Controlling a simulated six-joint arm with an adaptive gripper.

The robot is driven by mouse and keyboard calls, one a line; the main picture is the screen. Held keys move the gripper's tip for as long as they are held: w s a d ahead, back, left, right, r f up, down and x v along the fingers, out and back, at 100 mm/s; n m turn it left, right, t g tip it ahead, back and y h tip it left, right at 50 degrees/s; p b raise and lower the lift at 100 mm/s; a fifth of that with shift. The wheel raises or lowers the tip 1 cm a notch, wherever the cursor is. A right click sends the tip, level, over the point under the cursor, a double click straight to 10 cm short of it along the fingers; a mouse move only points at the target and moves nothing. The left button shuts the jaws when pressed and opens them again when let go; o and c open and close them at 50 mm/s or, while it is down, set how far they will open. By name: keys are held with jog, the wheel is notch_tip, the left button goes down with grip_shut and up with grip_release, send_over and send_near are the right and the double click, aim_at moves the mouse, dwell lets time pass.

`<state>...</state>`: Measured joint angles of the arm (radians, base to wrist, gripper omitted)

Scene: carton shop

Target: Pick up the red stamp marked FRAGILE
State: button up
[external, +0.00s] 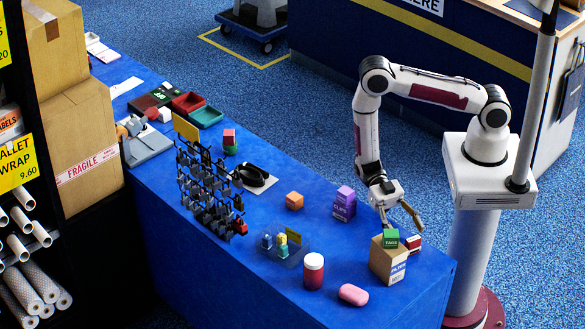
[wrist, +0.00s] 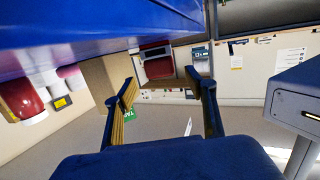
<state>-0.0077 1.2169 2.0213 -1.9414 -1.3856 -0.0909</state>
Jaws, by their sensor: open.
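A small red block with a white part (external: 413,243), seemingly the red stamp, is at the right end of the table, beside the carton. In the wrist view the red block (wrist: 157,67) lies between and beyond my fingertips; I cannot read its marking. My gripper (external: 401,222) is open and empty above and near it, with the two fingers apart in the wrist view (wrist: 160,77). A green block (external: 391,238) with white lettering rests on the tan carton (external: 388,264), close to the fingers; part of it shows behind the left finger (wrist: 133,145).
A purple box (external: 344,204), an orange block (external: 294,200) and a dark rack (external: 208,190) are farther away. The blue table's (external: 425,280) right edge is near.

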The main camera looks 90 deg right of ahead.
aim_at(412, 246)
jog(key=shift+x, duration=1.45)
jog(key=shift+r, duration=0.1)
jog(key=shift+d, duration=0.1)
jog(key=c, duration=1.2)
